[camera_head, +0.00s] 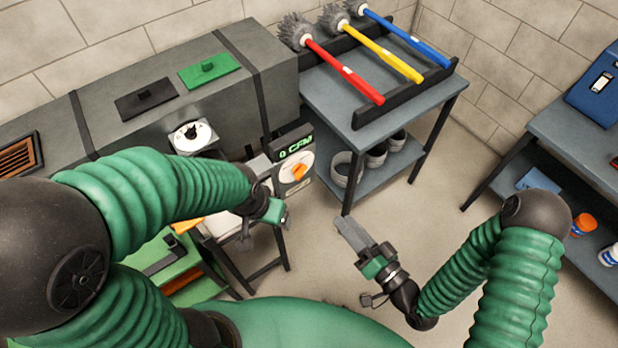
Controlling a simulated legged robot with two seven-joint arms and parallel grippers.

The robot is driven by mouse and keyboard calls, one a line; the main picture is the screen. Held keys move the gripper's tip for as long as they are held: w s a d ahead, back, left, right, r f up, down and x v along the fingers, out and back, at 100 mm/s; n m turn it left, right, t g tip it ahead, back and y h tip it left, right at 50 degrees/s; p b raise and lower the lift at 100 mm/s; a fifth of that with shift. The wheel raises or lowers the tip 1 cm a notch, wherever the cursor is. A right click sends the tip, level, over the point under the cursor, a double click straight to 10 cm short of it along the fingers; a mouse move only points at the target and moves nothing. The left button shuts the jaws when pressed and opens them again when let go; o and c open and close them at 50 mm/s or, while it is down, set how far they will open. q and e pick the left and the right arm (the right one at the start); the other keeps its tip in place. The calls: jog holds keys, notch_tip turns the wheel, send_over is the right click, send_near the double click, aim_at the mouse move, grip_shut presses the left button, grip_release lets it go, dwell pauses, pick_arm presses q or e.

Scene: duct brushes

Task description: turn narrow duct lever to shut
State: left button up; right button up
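An orange lever (299,172) sits on a round white dial on a small grey panel below a green display (296,147) reading "0 CFM". A second white dial with a dark centre (193,135) is on the front of the large grey duct (235,70). I cannot tell from the view which one is the narrow duct's. My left gripper (272,208) is just left of and below the orange lever, seemingly apart from it; its fingers are not clear. My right gripper (352,234) is over the floor, right of the panel, its fingers together and empty.
Red, yellow and blue brushes (345,72) lie on a rack on a grey table (335,100) behind the panel. A right-hand shelf (560,130) holds a blue case and bottles. A stand with green items (165,265) is under my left arm. Floor between the tables is clear.

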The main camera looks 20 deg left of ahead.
aim_at(303, 175)
jog(key=p+x, duration=0.1)
jog(key=x, duration=1.5)
jog(key=shift+a+f, duration=0.2)
jog(key=shift+a, duration=0.1)
jog(key=shift+w, duration=0.1)
jog(key=shift+a, duration=0.1)
grip_shut()
